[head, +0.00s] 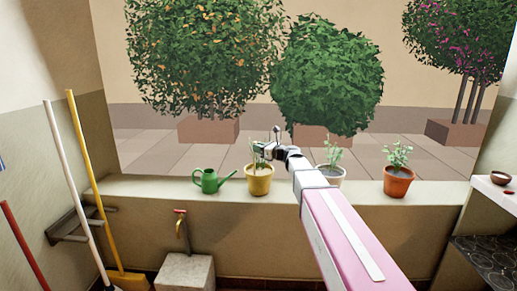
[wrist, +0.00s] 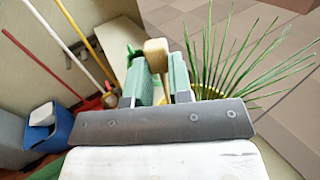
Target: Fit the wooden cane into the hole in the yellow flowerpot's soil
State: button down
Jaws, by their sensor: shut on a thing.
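The yellow flowerpot (head: 259,182) stands on the ledge with a green plant in it. My gripper (head: 270,149) is above the pot, by its plant. In the wrist view my gripper (wrist: 160,78) is shut on the wooden cane (wrist: 156,48), whose thick light-brown end shows between the green finger pads. In the head view a thin upright piece with a knob shows above the gripper, probably the cane's top. The plant's stems and a bit of yellow rim (wrist: 207,92) show right of the fingers in the wrist view. The soil, its hole and the cane's lower end are hidden.
A green watering can (head: 208,181) stands left of the pot on the ledge. A white pot (head: 332,175) and a terracotta pot (head: 398,183) with plants stand to the right. A tap (head: 181,222) is below the ledge; brooms (head: 88,160) lean at the left.

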jog(key=shift+f, duration=0.1)
dwell(0.3)
jog(key=c, duration=1)
grip_release()
jog(key=shift+o, duration=0.2)
jog(key=shift+d, duration=0.1)
jog(key=v, duration=1)
jog(key=shift+s+d, duration=0.2)
jog(key=shift+d, duration=0.05)
